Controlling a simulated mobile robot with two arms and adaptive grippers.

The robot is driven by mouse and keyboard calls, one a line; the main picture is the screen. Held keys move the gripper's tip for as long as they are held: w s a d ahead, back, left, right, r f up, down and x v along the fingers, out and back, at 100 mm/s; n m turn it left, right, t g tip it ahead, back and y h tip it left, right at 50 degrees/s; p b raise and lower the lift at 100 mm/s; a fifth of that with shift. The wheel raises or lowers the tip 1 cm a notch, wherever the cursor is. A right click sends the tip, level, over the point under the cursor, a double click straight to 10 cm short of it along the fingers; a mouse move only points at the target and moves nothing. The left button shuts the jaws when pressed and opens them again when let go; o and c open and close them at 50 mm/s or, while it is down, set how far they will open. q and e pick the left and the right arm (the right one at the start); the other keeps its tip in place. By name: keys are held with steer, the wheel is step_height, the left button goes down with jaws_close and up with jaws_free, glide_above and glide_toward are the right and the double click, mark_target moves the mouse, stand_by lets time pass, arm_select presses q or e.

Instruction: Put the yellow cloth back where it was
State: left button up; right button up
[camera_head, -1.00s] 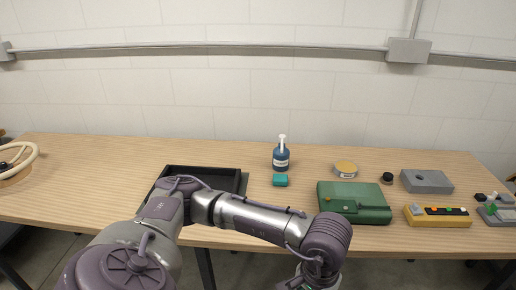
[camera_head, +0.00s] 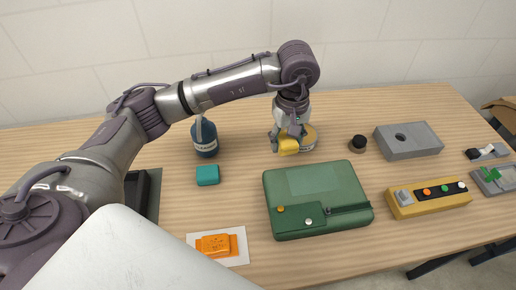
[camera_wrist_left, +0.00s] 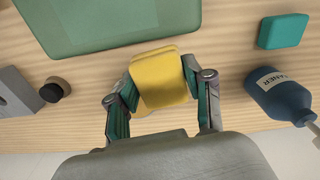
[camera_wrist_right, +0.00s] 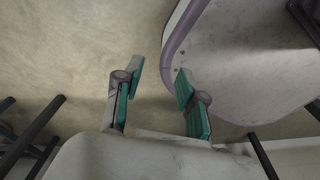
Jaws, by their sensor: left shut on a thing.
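The yellow cloth (camera_head: 288,147) is a small folded pad. My left gripper (camera_head: 287,135) is shut on it beside the round tin (camera_head: 309,139) on the table. The cloth also shows between the fingers in the left wrist view (camera_wrist_left: 158,79). The gripper and cloth partly hide the tin in the head view. I cannot tell whether the cloth touches the tin or the table. My right gripper (camera_wrist_right: 158,78) is open and empty over the floor, seen only in the right wrist view.
Near the cloth stand a blue bottle (camera_head: 204,139), a teal block (camera_head: 208,175), a green case (camera_head: 315,198) and a black knob (camera_head: 358,143). A grey block (camera_head: 408,139) and a yellow button box (camera_head: 428,199) are right. An orange block (camera_head: 214,245) lies on a white sheet.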

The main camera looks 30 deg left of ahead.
arm_select(q)
steer(key=w+d+n+b, duration=0.1)
steer(key=w+n, duration=0.1)
steer(key=w, duration=0.2)
steer(key=n+p, duration=0.1)
steer(key=p, duration=0.2)
glide_above(258, 146)
step_height(258, 146, down, 5)
steer(key=shift+f, duration=0.1)
step_height(258, 146, down, 4)
steer(key=shift+w+r+p, duration=0.1)
steer(key=shift+r+p, duration=0.05)
steer(key=shift+p, duration=0.55)
steer(key=shift+f, duration=0.25)
arm_select(e)
steer(key=shift+s+r, duration=0.25)
steer(key=shift+r, duration=0.3)
steer(key=shift+s+r, duration=0.2)
steer(key=shift+r, duration=0.35)
arm_select(q)
steer(key=shift+f, duration=0.1)
arm_select(e)
steer(key=shift+f, duration=0.15)
